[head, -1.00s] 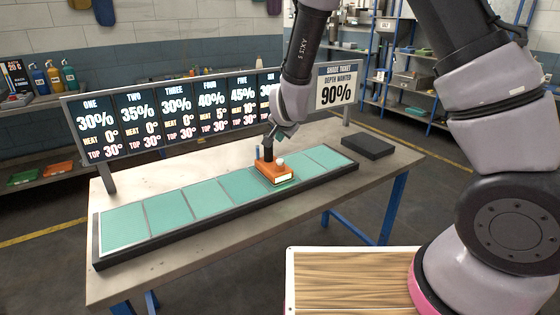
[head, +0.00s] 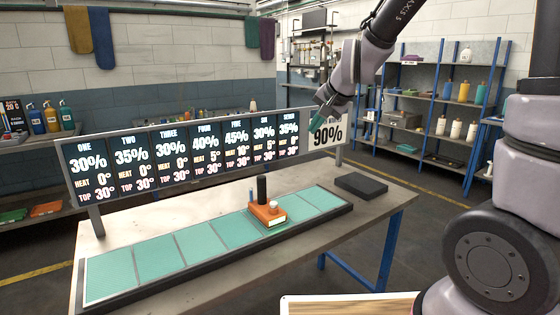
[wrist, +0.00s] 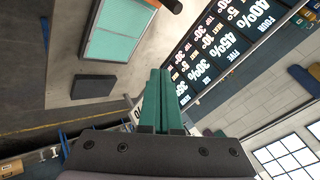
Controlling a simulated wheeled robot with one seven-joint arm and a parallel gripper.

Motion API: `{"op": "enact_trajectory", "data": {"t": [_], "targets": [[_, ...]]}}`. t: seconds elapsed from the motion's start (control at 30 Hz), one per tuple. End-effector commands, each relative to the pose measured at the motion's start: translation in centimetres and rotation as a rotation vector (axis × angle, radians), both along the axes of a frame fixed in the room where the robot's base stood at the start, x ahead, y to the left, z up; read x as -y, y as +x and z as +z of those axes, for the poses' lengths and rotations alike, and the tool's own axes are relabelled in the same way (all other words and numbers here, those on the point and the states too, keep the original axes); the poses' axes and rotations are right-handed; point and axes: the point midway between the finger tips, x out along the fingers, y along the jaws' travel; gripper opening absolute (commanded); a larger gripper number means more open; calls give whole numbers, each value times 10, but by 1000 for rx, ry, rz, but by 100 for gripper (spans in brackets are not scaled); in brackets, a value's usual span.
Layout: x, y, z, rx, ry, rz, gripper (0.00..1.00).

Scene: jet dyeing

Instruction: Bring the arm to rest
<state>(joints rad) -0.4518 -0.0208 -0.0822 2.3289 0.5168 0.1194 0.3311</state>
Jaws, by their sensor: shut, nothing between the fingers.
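My gripper (head: 326,103) is raised in the air at the upper right of the head view, in front of the grade ticket sign (head: 326,134) and partly hiding it. In the wrist view its two green fingers (wrist: 163,100) lie side by side, closed, with nothing between them. An orange block with a black upright handle (head: 267,211) and a small white knob stands on the row of teal panels (head: 184,249), well below and left of my gripper and apart from it.
A long display board (head: 180,156) stands along the table's back edge. A flat black block (head: 361,186) lies at the right end of the table (head: 377,219). Blue shelves with bottles (head: 440,95) stand behind at right. A wooden top (head: 350,306) shows at the bottom.

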Motion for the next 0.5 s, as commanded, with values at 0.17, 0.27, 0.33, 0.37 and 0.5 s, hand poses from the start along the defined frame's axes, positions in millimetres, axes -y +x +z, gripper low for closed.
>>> {"op": "enact_trajectory", "data": {"t": [0.17, 0.27, 0.33, 0.37, 0.5], "targets": [[58, -54, 56, 11, -31, 50, 0], [87, -91, 76, 11, -69, 72, 0], [105, -118, 86, 10, -102, 82, 0], [112, -129, 89, 8, -117, 84, 0], [137, -174, 96, -5, -179, 88, 0]]}}
